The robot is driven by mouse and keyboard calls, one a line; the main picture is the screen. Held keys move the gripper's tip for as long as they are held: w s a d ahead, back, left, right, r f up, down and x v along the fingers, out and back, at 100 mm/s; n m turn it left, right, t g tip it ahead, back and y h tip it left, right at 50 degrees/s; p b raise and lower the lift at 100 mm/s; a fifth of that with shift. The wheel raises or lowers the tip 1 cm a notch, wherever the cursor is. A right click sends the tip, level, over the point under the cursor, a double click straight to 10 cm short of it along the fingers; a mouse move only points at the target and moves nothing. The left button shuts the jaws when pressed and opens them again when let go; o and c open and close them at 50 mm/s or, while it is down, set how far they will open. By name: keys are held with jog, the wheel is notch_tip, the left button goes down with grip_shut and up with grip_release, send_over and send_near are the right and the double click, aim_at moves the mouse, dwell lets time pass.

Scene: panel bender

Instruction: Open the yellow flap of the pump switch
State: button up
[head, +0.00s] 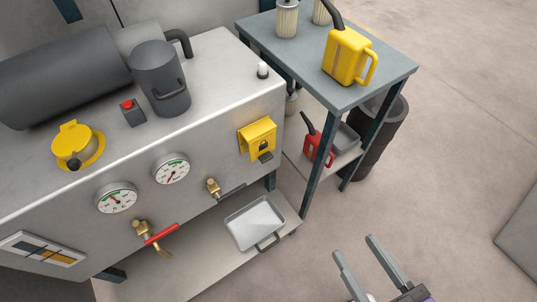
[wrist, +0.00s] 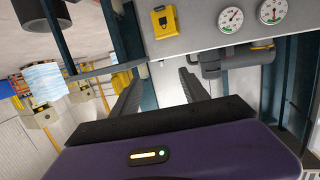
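The yellow flap (head: 257,136), marked with a dark padlock symbol, sits at the right end of the machine's front panel. It hangs down over its switch, which is hidden, and a small dark piece shows below it. The flap also shows at the top of the wrist view (wrist: 165,20), a little above the space between the fingers. My gripper (head: 355,247) is at the bottom right of the head view, out in front of the machine and well apart from the flap. In the wrist view my gripper (wrist: 161,78) has its two fingers apart with nothing between them.
Two round gauges (head: 171,168), a brass valve with a red handle (head: 160,233) and a smaller brass valve (head: 213,187) share the front panel. A metal tray (head: 255,223) lies below. A side table (head: 385,65) carrying a yellow can (head: 345,57) stands right of the machine.

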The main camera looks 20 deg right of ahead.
aim_at(268, 160)
jog(key=shift+o, duration=0.3)
jog(key=w+d+f+t, duration=0.1)
jog(key=w+f, duration=0.2)
jog(key=w, duration=0.3)
jog(key=w+d+f+t+h, duration=0.1)
jog(key=w+f, duration=0.3)
jog(key=w, duration=0.3)
jog(key=shift+w+d+f+n, duration=0.15)
jog(key=shift+f+n, duration=0.05)
jog(key=shift+n, duration=0.2)
jog(key=w+a+f+y, duration=0.1)
jog(key=w+f, duration=0.3)
jog(key=w, duration=0.3)
jog(key=w+a+f+n+y+b, duration=0.1)
jog(key=w+f, duration=0.3)
jog(key=w, duration=0.4)
jog(key=w+a+f+y+b, duration=0.1)
jog(key=w+f+y, duration=0.1)
jog(key=w+f, duration=0.3)
jog(key=shift+w+a+n+y, duration=0.15)
jog(key=shift+w+y, duration=0.05)
jog(key=shift+w, duration=0.55)
jog(key=shift+w+a+n+y, duration=0.1)
jog(key=shift+w+n+y, duration=0.1)
jog(key=shift+w, duration=0.5)
jog(key=shift+c, duration=0.2)
grip_shut()
